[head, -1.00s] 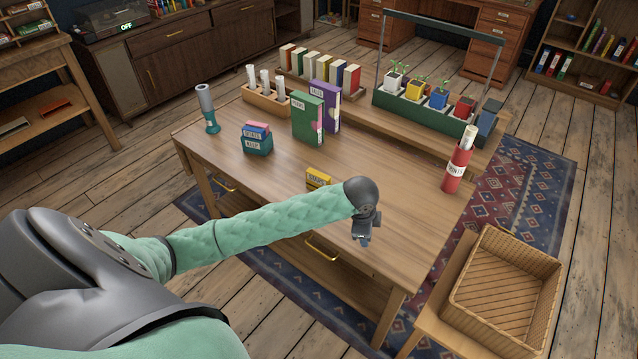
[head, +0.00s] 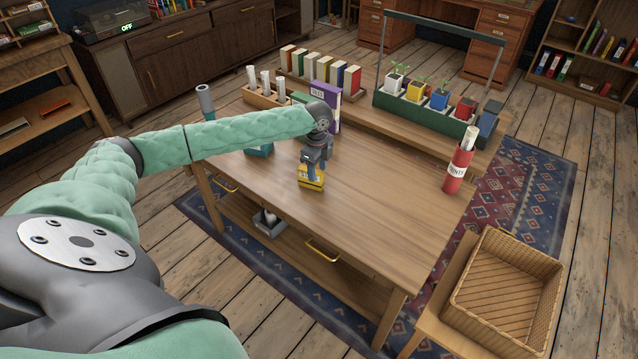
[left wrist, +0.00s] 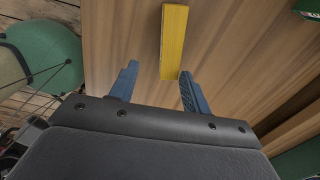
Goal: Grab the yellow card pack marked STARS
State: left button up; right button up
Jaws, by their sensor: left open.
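The yellow card pack (head: 311,176) stands on the wooden table, partly covered by my left gripper in the head view. In the left wrist view the yellow pack (left wrist: 174,42) shows as a narrow upright bar above the fingers, closer to the right finger. My left gripper (head: 313,170) is over the pack, pointing down. In the left wrist view the left gripper (left wrist: 158,85) is open, its two blue fingers apart with nothing held between them. The pack's label is mostly hidden now. My right gripper is not seen.
A purple box (head: 327,100) stands behind my left arm, which hides most of the green box. A teal holder (head: 258,150) is partly hidden by the arm. A red tube (head: 458,170) stands at the table's right. The table's front right is clear.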

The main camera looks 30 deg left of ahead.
aim_at(318, 190)
pick_arm(q)
jog(key=shift+s+d+f, duration=0.1)
jog(key=shift+s+f, duration=0.1)
jog(key=shift+f, duration=0.6)
jog(key=shift+w+f, duration=0.1)
jog(key=shift+f, duration=0.25)
jog(key=f, duration=0.1)
jog(key=f+p, duration=0.1)
jog(key=f, duration=0.1)
jog(key=shift+w+f, duration=0.25)
jog(key=shift+f, duration=0.55)
jog(key=shift+c, duration=1.1)
grip_shut()
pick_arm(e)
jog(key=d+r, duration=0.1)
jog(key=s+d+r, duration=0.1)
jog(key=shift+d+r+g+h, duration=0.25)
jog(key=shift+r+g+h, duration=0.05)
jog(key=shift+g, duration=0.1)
